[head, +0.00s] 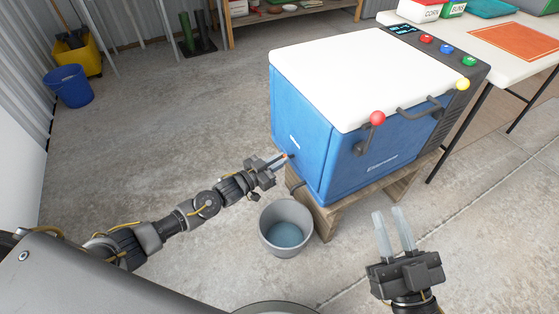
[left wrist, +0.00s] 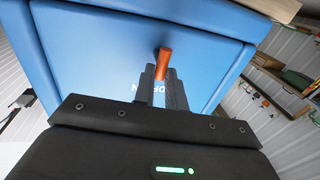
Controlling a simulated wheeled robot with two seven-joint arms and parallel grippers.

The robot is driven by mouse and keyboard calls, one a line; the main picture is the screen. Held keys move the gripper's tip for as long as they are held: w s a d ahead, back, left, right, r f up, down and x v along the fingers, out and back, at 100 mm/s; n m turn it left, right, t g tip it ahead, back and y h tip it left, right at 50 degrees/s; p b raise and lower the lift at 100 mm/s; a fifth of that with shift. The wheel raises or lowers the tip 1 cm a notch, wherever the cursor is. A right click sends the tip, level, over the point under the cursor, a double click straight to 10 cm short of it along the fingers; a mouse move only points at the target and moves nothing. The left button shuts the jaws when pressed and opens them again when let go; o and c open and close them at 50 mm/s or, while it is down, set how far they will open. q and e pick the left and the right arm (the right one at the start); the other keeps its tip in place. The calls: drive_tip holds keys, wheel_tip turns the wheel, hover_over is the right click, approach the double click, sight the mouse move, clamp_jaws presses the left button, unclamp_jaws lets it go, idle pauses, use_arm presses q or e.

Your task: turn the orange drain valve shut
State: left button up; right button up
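The orange drain valve (head: 285,156) is on the left face of the blue cooler (head: 335,140), low down. Its orange handle (left wrist: 164,63) stands nearly upright in the left wrist view, leaning slightly. My left gripper (head: 283,157) reaches it from the left. In the left wrist view its fingertips (left wrist: 160,74) are close together, one on each side of the handle's lower end, and look shut on it. The fingertips hide that end. My right gripper (head: 391,214) is open and empty, in front of the cooler at the lower right.
The cooler, with a white lid (head: 365,75), stands on a wooden stand (head: 328,219). A grey bucket (head: 266,235) holding water sits on the floor below the valve. A white table (head: 500,42) stands at the right.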

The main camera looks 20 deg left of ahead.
use_arm(q)
clamp_jaws()
